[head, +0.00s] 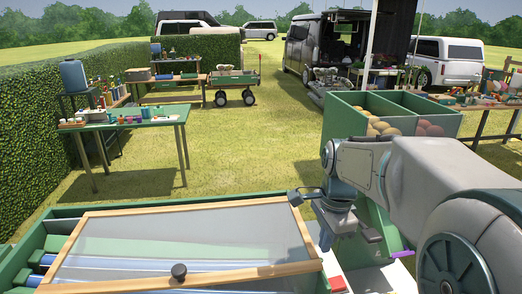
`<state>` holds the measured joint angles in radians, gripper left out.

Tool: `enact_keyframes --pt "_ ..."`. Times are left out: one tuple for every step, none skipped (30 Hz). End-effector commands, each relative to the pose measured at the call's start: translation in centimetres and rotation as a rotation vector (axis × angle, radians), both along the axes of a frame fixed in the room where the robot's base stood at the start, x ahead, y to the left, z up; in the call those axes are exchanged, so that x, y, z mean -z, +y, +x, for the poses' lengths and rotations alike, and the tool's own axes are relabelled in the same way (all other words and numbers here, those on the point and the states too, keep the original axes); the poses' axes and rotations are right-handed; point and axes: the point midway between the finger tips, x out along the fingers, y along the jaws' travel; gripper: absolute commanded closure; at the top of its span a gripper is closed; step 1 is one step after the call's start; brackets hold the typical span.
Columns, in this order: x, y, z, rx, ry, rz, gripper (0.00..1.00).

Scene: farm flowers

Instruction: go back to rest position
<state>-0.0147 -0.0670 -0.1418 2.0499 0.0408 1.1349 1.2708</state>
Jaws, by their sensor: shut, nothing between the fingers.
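My arm reaches in from the right over the front right of the view. My gripper (298,198) is small and dark here, just beyond the right end of a wood-framed clear lid. It is shut with nothing between its fingers. The lid (190,240) lies over a green box (26,262) and has a dark round knob (179,271) near its front edge. Blue and pale strips show through the lid. My arm hides part of what stands to the right of the box.
A green divided crate (350,122) with round produce stands behind my arm. A green table (130,121) holds small items at left. A cart (235,78), a hedge (40,130) and vans (300,50) stand farther back. Open grass (240,140) lies between.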

Motion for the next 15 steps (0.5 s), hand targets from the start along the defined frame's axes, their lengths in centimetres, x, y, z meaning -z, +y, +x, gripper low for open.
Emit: enact_keyframes --pt "-0.3 0.3 -0.8 -0.065 -0.021 -0.003 1.0" --pt "-0.4 0.5 -1.2 -0.118 -0.035 -0.007 1.0" --pt "-0.5 0.8 -2.0 -0.2 -0.054 -0.013 1.0" --pt "-0.6 1.0 -2.6 -0.266 -0.072 -0.019 1.0" --pt "-0.6 1.2 -3.3 -0.335 -0.089 -0.028 1.0" --pt "-0.7 1.5 -4.1 -0.429 -0.112 -0.041 1.0" --pt "-0.7 1.7 -4.7 -0.499 -0.13 -0.05 1.0" --pt "-0.7 2.0 -5.4 -0.569 -0.144 -0.063 1.0" --pt "-0.6 2.2 -6.2 -0.662 -0.166 -0.081 1.0" --pt "-0.6 2.4 -6.8 -0.733 -0.18 -0.095 1.0" --pt "-0.5 2.6 -7.4 -0.802 -0.195 -0.111 1.0" --pt "-0.3 2.8 -8.2 -0.889 -0.212 -0.133 1.0" --pt "-0.2 3.0 -8.8 -0.954 -0.222 -0.15 1.0" --pt "-0.1 3.1 -9.2 -1.015 -0.233 -0.167 1.0" --pt "0.1 3.3 -9.9 -1.09 -0.243 -0.19 1.0"
